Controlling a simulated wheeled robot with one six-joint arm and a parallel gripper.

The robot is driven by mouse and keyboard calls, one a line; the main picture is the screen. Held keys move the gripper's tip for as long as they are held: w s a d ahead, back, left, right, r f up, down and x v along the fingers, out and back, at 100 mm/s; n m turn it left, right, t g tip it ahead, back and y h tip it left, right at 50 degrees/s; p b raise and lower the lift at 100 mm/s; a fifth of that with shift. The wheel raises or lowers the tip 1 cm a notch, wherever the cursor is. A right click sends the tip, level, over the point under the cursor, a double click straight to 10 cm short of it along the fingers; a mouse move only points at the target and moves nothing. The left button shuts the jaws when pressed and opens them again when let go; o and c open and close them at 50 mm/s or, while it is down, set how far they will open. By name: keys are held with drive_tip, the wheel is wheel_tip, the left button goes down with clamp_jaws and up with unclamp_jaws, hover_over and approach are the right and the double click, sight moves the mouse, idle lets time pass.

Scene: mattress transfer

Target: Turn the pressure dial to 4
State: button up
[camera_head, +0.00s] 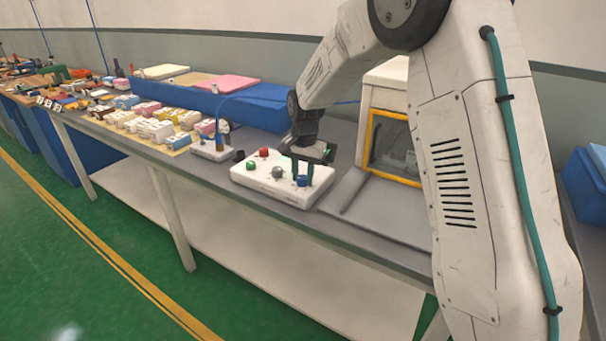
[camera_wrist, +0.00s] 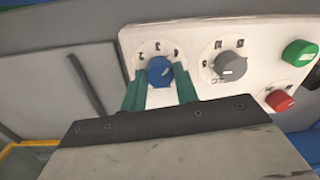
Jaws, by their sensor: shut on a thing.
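A white control panel (camera_head: 262,186) lies on the long table, and it fills the upper part of the wrist view (camera_wrist: 200,85). A blue dial (camera_wrist: 159,71) sits at its left there, inside a ring of small printed digits. I cannot read its exact setting. My gripper (camera_head: 303,176) points down at the panel's right end in the head view. Its teal fingers stand on both sides of the blue dial and are shut on it. The fingers hide part of the dial's surroundings. A grey dial (camera_wrist: 230,65) with its own printed marks is beside it, apart from the fingers.
The panel also bears a green button (camera_wrist: 300,52) and a red button (camera_wrist: 279,100). A yellow-framed machine (camera_head: 392,148) stands right of the panel. A small white device (camera_head: 211,149) with a blue cable is to the left. Several pastel blocks (camera_head: 150,128) lie farther left.

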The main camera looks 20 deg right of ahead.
sight(303, 177)
drive_tip(key=shift+w+r+m, duration=0.15)
drive_tip(key=shift+r+m, duration=0.05)
drive_tip(key=shift+m, duration=0.9)
drive_tip(key=o, duration=1)
drive_tip(key=shift+f, duration=0.1)
drive_tip(key=shift+c, duration=0.2)
drive_tip(key=r, duration=0.7)
drive_tip(key=shift+s+d+r, duration=0.1)
drive_tip(key=shift+s+r, duration=0.1)
drive_tip(key=shift+r, duration=0.2)
